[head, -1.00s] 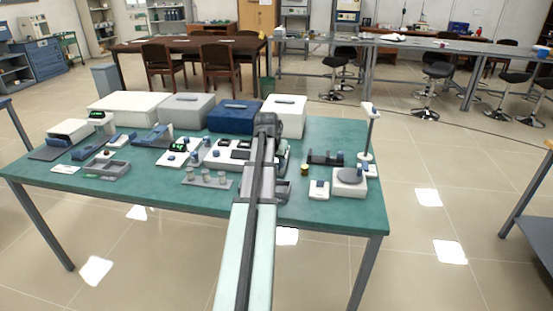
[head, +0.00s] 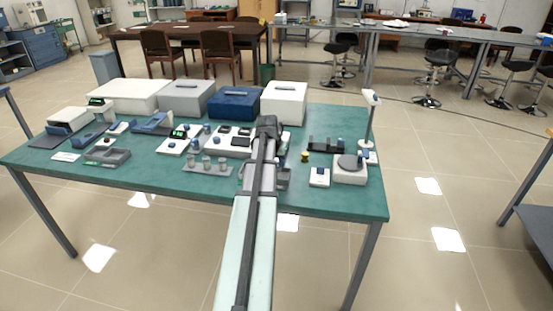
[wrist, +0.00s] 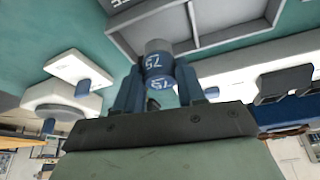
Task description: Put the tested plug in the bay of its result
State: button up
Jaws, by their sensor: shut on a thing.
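My gripper (wrist: 158,85) is shut on a short round plug (wrist: 156,58) in the wrist view. The plug is blue with a grey end and white digits that I cannot read surely. A grey tray (wrist: 225,14) with upright dividers lies beyond the plug. The plug's grey end overlaps the tray's near wall in the picture; I cannot tell whether they touch. In the head view my arm hides the fingers and plug. Part of a grey tray (head: 283,179) shows just right of the arm.
A white device with a round grey plate (head: 350,168) and a small white block (head: 320,177) stand to the right. Large boxes, including a blue one (head: 234,108), line the back. The table's front right is clear.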

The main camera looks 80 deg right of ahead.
jog(key=shift+f, duration=1.7)
jog(key=o, duration=1.1)
jog(key=shift+o, duration=0.7)
jog(key=o, duration=0.3)
jog(key=shift+r, duration=4)
